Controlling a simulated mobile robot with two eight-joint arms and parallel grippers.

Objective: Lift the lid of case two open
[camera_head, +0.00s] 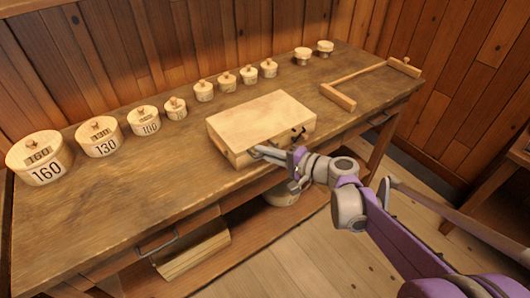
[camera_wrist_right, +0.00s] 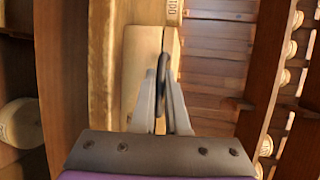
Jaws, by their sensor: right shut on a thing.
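A pale wooden case (camera_head: 262,118) sits on the workbench with its flat lid shut; I cannot read a number on it. Dark fittings (camera_head: 298,134) show on its front side near the right end. My right gripper (camera_head: 262,152) is at the case's front side, shut on a dark handle. In the right wrist view the fingers (camera_wrist_right: 162,88) close around this dark handle (camera_wrist_right: 163,68), with the case (camera_wrist_right: 142,50) and its seam just beyond. The fingers hide part of the case front. My left gripper is not in view.
Lidded round boxes, the largest marked 160 (camera_head: 40,160), line the back of the workbench (camera_head: 120,215). A wooden bar with end blocks (camera_head: 340,97) lies to the right. The bench is clear left of the case. A drawer handle (camera_head: 157,243) is below the front edge.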

